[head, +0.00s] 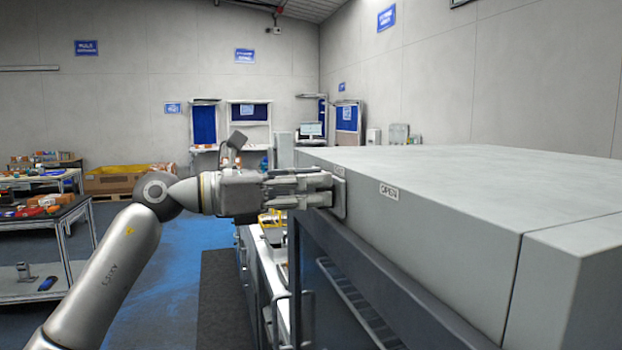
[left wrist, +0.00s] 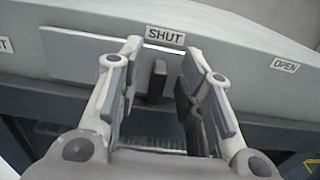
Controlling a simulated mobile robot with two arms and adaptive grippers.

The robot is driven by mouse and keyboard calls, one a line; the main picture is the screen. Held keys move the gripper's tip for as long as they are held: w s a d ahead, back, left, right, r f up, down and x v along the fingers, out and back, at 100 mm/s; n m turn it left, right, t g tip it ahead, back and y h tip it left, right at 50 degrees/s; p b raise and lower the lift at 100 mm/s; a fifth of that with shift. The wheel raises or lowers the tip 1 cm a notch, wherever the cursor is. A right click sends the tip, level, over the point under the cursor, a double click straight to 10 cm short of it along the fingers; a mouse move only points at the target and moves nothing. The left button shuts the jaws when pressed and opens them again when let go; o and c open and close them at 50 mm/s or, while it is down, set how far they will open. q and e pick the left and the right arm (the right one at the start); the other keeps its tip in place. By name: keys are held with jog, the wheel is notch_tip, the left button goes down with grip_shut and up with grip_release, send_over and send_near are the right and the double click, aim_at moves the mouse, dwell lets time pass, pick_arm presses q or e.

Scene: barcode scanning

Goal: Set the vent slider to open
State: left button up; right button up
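The vent slider's dark upright knob (left wrist: 157,78) stands under the SHUT label (left wrist: 165,36) on the grey cabinet front in the left wrist view. The OPEN label (left wrist: 285,65) is further right on the same face. My left gripper (left wrist: 155,85) is open, with its fingers on either side of the knob and visible gaps to it. In the head view my left gripper (head: 325,189) reaches a small plate on the front of the grey cabinet (head: 440,250); its fingers hide the knob there. My right gripper is not in view.
The cabinet's long body fills the right side of the head view, with an open rack (head: 345,300) below. A cart (head: 45,240) with several items stands at the left. The blue floor (head: 190,290) between them is clear.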

pick_arm(q)
jog(key=shift+d, duration=0.1)
grip_shut()
dwell(0.3)
jog(key=shift+f, duration=0.1)
